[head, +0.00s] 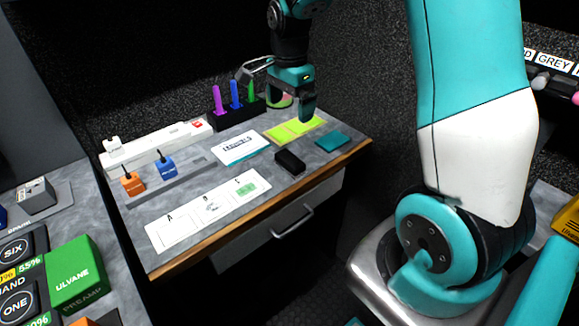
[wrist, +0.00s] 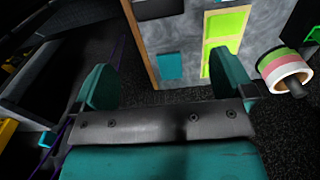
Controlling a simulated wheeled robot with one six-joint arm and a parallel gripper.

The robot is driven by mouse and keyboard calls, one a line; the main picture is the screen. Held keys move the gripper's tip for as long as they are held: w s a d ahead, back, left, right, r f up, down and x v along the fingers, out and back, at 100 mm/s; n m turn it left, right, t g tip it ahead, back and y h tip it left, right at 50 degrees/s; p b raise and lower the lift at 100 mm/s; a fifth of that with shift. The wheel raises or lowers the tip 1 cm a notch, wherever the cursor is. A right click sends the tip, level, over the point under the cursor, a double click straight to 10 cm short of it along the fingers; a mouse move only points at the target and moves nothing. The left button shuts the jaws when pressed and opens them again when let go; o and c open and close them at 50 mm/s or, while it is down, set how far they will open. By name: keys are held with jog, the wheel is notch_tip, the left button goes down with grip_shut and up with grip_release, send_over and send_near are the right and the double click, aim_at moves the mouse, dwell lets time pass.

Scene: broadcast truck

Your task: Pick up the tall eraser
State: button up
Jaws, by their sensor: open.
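A small black block (head: 290,161), which looks like an eraser, lies on the grey desk (head: 225,178) near its front edge. I cannot tell for sure that it is the tall eraser. In the wrist view a dark block (wrist: 157,8) shows at the top edge, partly cut off. My gripper (head: 293,105) is open and empty, above the back right part of the desk, over the yellow-green sheets and apart from the black block. In the wrist view its two teal fingers (wrist: 165,85) stand wide apart with nothing between them.
A teal pad (head: 331,140) lies right of the block, and yellow-green sheets (head: 294,129) behind it. A white lettered card (head: 240,148), a strip marked A, B, C (head: 190,218) and a black holder with coloured pens (head: 222,120) share the desk. A striped roll (wrist: 285,70) is near my right finger.

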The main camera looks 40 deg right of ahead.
aim_at(290, 158)
notch_tip(290, 158, down, 16)
jog(key=shift+s+a+r, duration=0.1)
jog(key=shift+s, duration=0.05)
jog(key=c, duration=0.6)
